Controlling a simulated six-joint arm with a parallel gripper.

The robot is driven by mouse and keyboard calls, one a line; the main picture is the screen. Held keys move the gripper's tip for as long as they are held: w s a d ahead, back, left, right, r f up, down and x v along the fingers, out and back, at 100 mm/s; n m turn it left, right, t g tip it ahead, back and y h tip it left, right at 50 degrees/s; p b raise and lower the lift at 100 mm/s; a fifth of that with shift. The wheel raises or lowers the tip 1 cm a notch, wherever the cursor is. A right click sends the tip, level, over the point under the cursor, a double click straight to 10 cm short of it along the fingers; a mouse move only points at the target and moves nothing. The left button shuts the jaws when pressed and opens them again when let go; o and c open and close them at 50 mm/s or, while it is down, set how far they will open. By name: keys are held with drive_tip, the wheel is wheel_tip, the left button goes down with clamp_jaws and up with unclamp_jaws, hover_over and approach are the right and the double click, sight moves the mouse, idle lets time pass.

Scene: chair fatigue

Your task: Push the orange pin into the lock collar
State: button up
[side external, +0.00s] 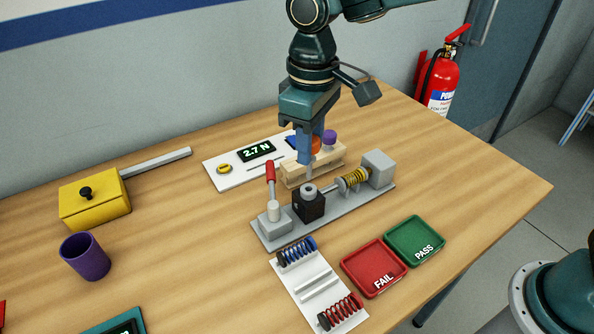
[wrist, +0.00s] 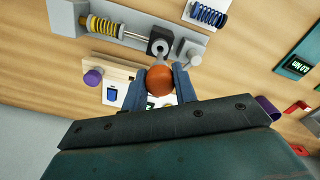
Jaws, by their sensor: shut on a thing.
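My gripper (wrist: 160,84) is shut on the orange pin (wrist: 160,80), whose round orange head shows between the blue fingers in the wrist view. In the side view the pin's orange head (side external: 316,145) is partly hidden by the fingers, and its grey shank (side external: 309,172) points down. The lock collar, a black block with a grey ring on top (side external: 309,204), sits on the grey fixture; the pin's tip is just above or behind the ring, and I cannot tell if they touch. The collar also shows in the wrist view (wrist: 160,42), beyond the pin.
The fixture (side external: 275,240) carries a yellow spring (side external: 353,180) and a red-handled lever (side external: 271,172). A wooden block (side external: 290,179) with a purple-topped pin (side external: 330,137) stands close behind. Red (side external: 362,281) and green (side external: 432,226) trays and a white spring rack (side external: 304,279) lie in front.

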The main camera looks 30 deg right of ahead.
sight(309, 179)
drive_tip(key=shift+f, duration=0.6)
drive_tip(key=shift+f, duration=2.85)
idle(1.7)
drive_tip(key=o, duration=1)
drive_tip(key=shift+r, duration=0.1)
wheel_tip(309, 179, up, 13)
drive_tip(key=shift+f, duration=0.15)
drive_tip(key=shift+r, duration=0.5)
drive_tip(key=shift+d, duration=0.1)
